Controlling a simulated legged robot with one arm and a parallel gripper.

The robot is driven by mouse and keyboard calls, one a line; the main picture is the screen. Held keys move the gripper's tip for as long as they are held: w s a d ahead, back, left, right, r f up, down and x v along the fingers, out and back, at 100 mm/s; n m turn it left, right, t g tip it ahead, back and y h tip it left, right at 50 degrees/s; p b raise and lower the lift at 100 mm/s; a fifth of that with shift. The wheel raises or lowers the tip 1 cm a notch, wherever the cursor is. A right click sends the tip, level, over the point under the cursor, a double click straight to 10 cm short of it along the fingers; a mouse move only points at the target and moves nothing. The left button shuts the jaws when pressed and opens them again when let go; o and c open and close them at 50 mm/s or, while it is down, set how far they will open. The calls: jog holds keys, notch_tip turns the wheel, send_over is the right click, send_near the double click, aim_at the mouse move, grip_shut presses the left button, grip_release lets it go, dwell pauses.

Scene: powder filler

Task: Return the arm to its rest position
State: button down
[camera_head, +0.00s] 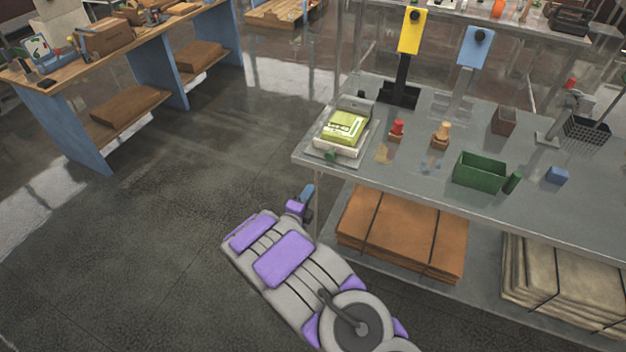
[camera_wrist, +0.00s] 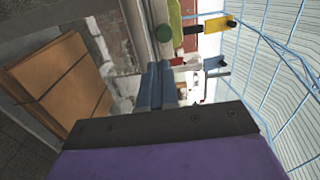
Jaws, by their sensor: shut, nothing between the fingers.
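My arm, grey with purple pads, reaches up from the bottom middle of the head view over the floor. My gripper (camera_head: 308,191) is at its far end, left of the grey table's (camera_head: 400,160) front left corner. Its blue fingers lie side by side in the wrist view (camera_wrist: 157,82), shut with nothing between them. The gripper appears apart from the table, though its exact height against the tabletop is hard to tell.
On the table stand a scale with a green-and-white packet (camera_head: 343,126), red-topped (camera_head: 397,130) and tan-topped (camera_head: 441,134) pieces, a green bin (camera_head: 480,172) and a blue block (camera_head: 556,175). Cardboard stacks (camera_head: 400,232) lie on the lower shelf. Open floor (camera_head: 170,220) is at left.

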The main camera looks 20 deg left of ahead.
jog(key=w+d+r+n+g+y, duration=0.2)
jog(key=w+d+r+n+g, duration=0.25)
jog(key=r, duration=0.35)
jog(key=s+d+r+n+g+y, duration=0.1)
jog(key=s+d+r+n+g, duration=0.45)
jog(key=d, duration=0.35)
jog(key=s+d+r+n+g, duration=0.3)
jog(key=s+d, duration=0.4)
jog(key=s, duration=0.6)
jog(key=s+d+r+n+g+h, duration=0.1)
jog(key=s+d+r+n+g, duration=0.1)
jog(key=s+d, duration=0.6)
jog(key=s+d+r+n+g, duration=0.3)
jog(key=s+d, duration=0.5)
jog(key=s, duration=1.1)
jog(key=shift+s+d+r+n+g+h, duration=0.25)
jog(key=shift+s+r+n+g+h, duration=0.15)
jog(key=shift+g, duration=0.5)
